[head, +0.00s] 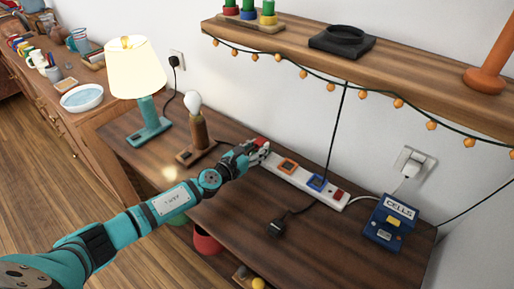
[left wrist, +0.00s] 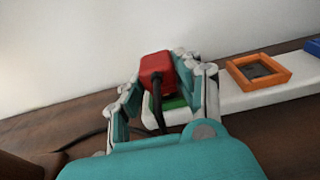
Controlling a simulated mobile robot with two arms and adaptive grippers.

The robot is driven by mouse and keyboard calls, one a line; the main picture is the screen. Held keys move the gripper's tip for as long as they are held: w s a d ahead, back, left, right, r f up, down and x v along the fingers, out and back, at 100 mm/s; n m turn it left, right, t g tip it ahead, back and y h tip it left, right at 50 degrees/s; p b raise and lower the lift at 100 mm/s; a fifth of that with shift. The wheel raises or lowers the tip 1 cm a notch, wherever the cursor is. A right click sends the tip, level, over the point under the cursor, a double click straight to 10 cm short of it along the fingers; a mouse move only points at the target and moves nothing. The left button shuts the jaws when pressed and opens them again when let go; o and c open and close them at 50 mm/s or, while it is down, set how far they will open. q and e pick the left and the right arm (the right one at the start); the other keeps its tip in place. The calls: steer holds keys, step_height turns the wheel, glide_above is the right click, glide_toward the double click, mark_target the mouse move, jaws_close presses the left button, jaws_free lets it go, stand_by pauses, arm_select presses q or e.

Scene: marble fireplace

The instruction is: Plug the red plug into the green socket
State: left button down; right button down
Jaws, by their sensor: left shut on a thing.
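The red plug (head: 261,141) is held between the fingers of my left gripper (head: 252,151) at the left end of the white power strip (head: 302,176). In the left wrist view the red plug (left wrist: 157,66) sits upright between the fingers (left wrist: 163,74), with its dark cord hanging down in front. The green socket (left wrist: 174,103) shows partly just below the plug, at the strip's end; the fingers and plug hide the rest. I cannot tell whether the plug touches the socket. My right gripper is not in view.
The strip also has an orange socket (head: 288,166), a blue socket (head: 317,182) and a red switch (head: 339,195). A black plug (head: 277,228) lies in front. A bulb lamp (head: 196,130) stands left of my gripper, a blue CELLS box (head: 391,222) at right. A shelf overhangs behind.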

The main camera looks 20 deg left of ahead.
arm_select(q)
steer(key=shift+d, duration=0.15)
steer(key=shift+f, duration=0.25)
stand_by(0.3)
steer(key=shift+d+r, duration=0.1)
steer(key=shift+r, duration=0.15)
stand_by(1.5)
steer(key=shift+f, duration=0.25)
steer(key=shift+r, duration=0.2)
stand_by(0.4)
